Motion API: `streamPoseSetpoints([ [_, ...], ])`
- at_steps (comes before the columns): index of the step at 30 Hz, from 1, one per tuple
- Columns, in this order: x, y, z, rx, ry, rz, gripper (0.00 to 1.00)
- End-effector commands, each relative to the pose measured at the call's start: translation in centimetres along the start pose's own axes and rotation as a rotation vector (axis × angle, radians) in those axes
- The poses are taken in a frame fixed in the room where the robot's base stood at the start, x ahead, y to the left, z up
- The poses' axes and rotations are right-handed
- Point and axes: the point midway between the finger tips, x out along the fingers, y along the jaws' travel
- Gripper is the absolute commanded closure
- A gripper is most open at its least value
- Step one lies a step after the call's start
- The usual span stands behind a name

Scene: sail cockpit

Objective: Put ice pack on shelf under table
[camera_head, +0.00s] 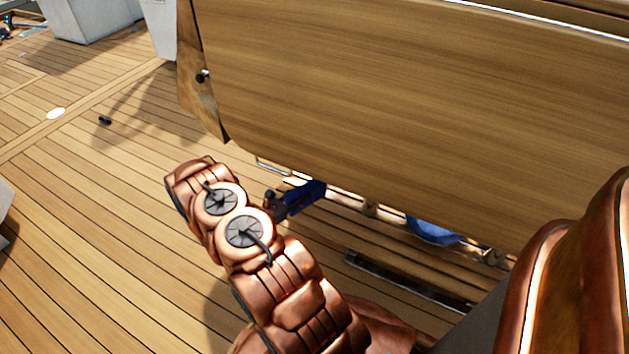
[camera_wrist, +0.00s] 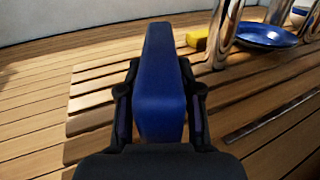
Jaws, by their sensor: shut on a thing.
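My gripper (camera_head: 280,205) is shut on a blue ice pack (camera_head: 306,196), just under the edge of the wooden table (camera_head: 400,100). In the wrist view the ice pack (camera_wrist: 158,85) stands upright between the two dark fingers (camera_wrist: 160,100) and points away from me. The slatted wooden shelf (camera_wrist: 92,88) lies below and beyond it; the near left end of the shelf shows. The shelf (camera_head: 400,245) is partly covered by the table leaf in the head view. I cannot tell whether the ice pack touches the slats.
On the shelf are a yellow block (camera_wrist: 197,39) and a blue plate (camera_wrist: 266,35), beside shiny metal posts (camera_wrist: 228,28). The hanging table leaf limits height above my gripper. The deck (camera_head: 110,200) at left is mostly open.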

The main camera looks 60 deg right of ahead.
Motion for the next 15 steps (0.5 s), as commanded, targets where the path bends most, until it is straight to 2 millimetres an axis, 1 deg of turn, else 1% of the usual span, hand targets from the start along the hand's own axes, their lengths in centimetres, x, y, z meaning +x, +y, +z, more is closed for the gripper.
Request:
streamPoseSetpoints([
  [3,1.4,2.1,-0.6,0.009,-0.002,-0.003,1.0],
  [9,3.8,5.6,-0.9,0.009,-0.004,-0.003,1.0],
  [15,5.8,8.8,-1.2,0.009,-0.003,-0.003,1.0],
])
